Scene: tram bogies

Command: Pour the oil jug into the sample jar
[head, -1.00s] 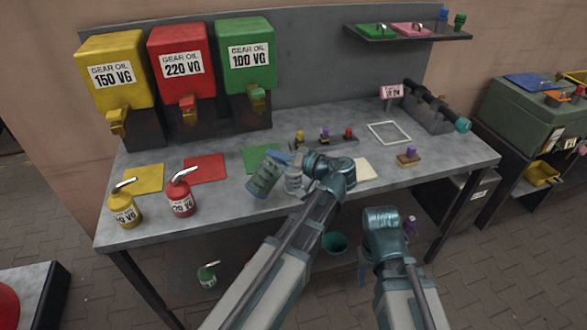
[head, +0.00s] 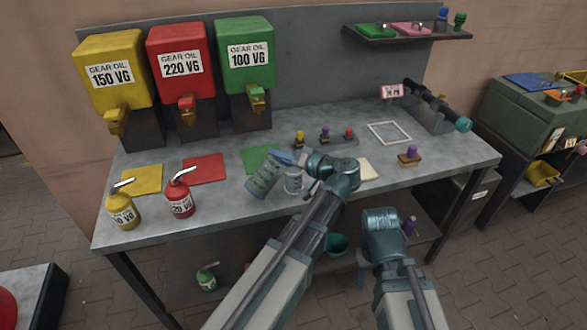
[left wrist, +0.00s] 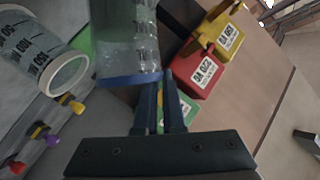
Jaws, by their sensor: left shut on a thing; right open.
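The oil jug (head: 265,178) is a clear greenish graduated vessel, tilted above the table with its mouth toward the upper right. In the left wrist view the jug (left wrist: 130,40) shows a blue rim just beyond my fingers. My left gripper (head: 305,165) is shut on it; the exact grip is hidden. The sample jar (head: 293,182), small, grey-white and graduated, stands upright on the table beside and below the jug's mouth. It also shows in the left wrist view (left wrist: 35,50), open at the top. Oil flow is not discernible. My right gripper (head: 383,222) is open and empty before the table's front edge.
Yellow (head: 122,205) and red (head: 179,195) spouted cans stand on the table at left. Gear oil dispensers (head: 182,70) line the back. A white square frame (head: 390,132) lies at right.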

